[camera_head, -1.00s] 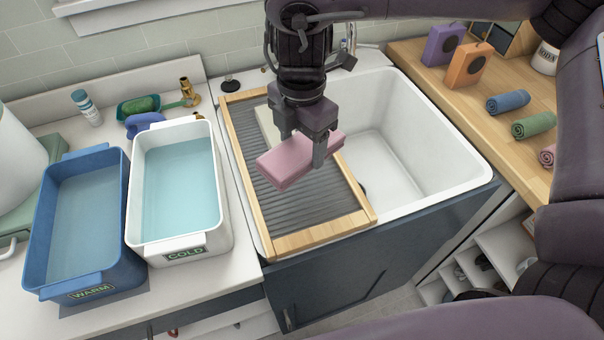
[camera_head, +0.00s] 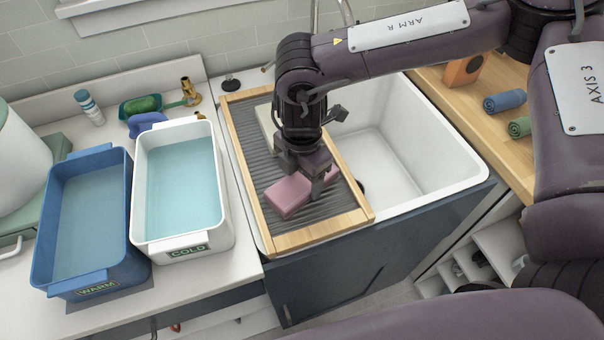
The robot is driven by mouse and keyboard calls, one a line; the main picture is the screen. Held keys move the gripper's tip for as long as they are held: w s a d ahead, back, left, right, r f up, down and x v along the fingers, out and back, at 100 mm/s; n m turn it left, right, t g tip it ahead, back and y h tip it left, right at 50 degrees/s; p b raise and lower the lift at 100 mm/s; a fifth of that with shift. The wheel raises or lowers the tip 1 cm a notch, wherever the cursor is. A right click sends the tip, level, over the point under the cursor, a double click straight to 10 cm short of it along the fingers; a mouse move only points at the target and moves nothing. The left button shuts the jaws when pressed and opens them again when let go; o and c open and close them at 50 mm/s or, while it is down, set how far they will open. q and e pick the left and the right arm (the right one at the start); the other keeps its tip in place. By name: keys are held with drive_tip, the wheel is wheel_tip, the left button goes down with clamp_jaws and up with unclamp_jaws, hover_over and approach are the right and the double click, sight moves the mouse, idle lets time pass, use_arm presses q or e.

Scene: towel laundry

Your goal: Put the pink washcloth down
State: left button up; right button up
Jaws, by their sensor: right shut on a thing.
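The pink washcloth (camera_head: 288,197) is a folded, flat block in the head view. My right gripper (camera_head: 305,190) points down and is shut on the pink washcloth. The cloth is at or just above the ridged grey draining board (camera_head: 334,208) with the wooden frame, near its front part; I cannot tell whether it touches. The gripper hides the cloth's right and rear parts. My left gripper is not in view.
A white tub marked COLD (camera_head: 214,240) and a blue tub marked WARM (camera_head: 120,273), both holding water, stand to the left. The white sink (camera_head: 410,155) lies right of the board. Rolled blue (camera_head: 504,101) and green (camera_head: 519,127) cloths lie on the wooden counter (camera_head: 463,103).

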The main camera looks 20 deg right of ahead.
sight(302, 181)
drive_tip(key=shift+f, duration=0.2)
drive_tip(key=o, duration=1)
drive_tip(key=shift+o, duration=0.2)
drive_tip(key=shift+r, duration=0.25)
drive_tip(key=shift+w+r, duration=0.1)
drive_tip(key=shift+r, duration=0.1)
wheel_tip(302, 181, up, 12)
drive_tip(key=b, duration=0.2)
drive_tip(key=shift+f, duration=0.2)
drive_tip(key=shift+f, duration=0.1)
